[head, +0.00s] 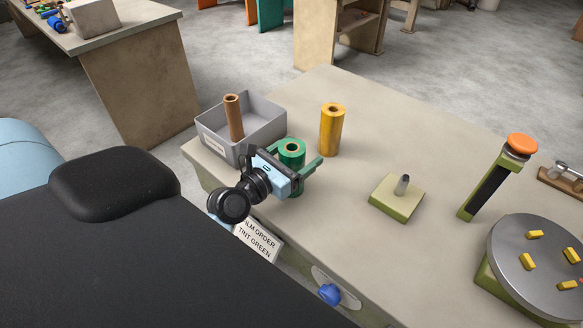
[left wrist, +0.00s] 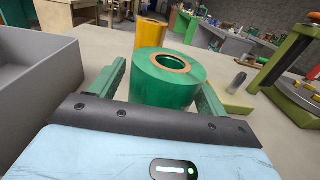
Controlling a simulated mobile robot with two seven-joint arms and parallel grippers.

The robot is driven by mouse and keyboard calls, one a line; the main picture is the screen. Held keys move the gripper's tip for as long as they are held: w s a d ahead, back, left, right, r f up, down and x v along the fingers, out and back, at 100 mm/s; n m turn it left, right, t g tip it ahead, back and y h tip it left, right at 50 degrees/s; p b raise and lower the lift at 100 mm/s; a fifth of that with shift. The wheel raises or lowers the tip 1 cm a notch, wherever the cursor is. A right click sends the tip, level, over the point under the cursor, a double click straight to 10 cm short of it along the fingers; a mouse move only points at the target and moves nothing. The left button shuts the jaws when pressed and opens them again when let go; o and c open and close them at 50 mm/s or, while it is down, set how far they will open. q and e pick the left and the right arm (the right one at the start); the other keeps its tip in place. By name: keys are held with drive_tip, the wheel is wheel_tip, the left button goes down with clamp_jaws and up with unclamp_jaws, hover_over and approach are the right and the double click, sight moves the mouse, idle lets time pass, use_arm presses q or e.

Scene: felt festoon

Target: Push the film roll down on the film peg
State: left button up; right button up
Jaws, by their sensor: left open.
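A green film roll (head: 292,151) stands upright on the table near its left front side. It also shows in the left wrist view (left wrist: 168,85). My left gripper (head: 304,160) is open, with one green finger on each side of the green roll. Whether the fingers touch the roll I cannot tell. The film peg (head: 402,185), a short grey post on a green square base (head: 396,198), stands bare on the table to the right. The peg also shows in the left wrist view (left wrist: 239,79). My right gripper is not in view.
A yellow film roll (head: 331,130) stands behind the green one. A grey bin (head: 260,138) with a brown roll (head: 234,118) is at left. A green post with an orange knob (head: 521,146) and a round turntable (head: 535,262) are at right. A card reads "TINT GREEN" (head: 257,240).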

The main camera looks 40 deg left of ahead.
sight(298, 143)
use_arm(q)
drive_tip(key=c, duration=1.2)
drive_tip(key=shift+r, duration=0.1)
